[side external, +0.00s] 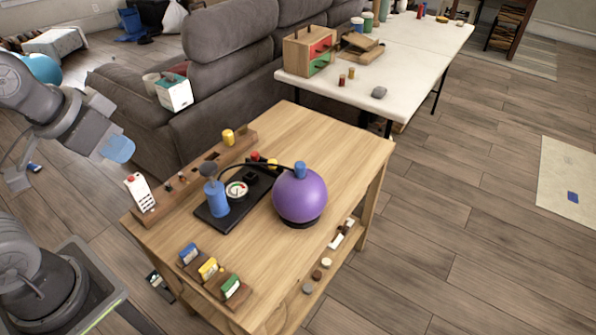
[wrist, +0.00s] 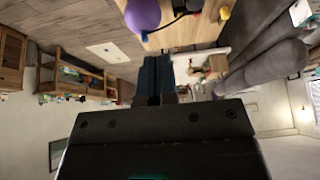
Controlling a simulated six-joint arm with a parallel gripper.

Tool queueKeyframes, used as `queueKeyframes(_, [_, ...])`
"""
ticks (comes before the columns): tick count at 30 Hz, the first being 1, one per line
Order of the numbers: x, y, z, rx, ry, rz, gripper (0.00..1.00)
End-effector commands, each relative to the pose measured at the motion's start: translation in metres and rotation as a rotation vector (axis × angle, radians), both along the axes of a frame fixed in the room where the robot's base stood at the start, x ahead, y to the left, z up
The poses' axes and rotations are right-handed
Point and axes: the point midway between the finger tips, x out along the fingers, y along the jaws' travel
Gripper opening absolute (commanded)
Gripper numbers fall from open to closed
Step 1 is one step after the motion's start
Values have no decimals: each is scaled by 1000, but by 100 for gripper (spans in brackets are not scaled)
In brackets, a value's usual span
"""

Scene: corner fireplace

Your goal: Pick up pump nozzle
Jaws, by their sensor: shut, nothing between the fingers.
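A purple ball (side external: 300,197) stands on a black base on the wooden table, with a blue cap-like piece (side external: 300,170) on top. A black hose (side external: 262,164) runs from this piece towards a blue pump cylinder (side external: 217,197) and a round gauge (side external: 237,190) on a black plate. I cannot tell for sure which piece is the pump nozzle; the blue piece at the hose end looks most like it. My gripper (wrist: 155,75) is shut and empty in the wrist view, apart from the ball (wrist: 142,14).
A slotted wooden rack (side external: 200,172) lines the table's back-left edge, with a yellow cylinder (side external: 228,137) on it. Several coloured blocks sit at the front left. A grey sofa (side external: 235,85) and white table (side external: 410,75) stand behind.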

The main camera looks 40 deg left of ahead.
Motion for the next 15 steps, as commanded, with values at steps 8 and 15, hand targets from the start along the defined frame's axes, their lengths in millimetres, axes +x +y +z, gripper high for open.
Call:
queueKeyframes(8, [0, 0, 0, 0, 0, 0, 0])
queueKeyframes(15, [0, 0, 0, 0, 0, 0, 12])
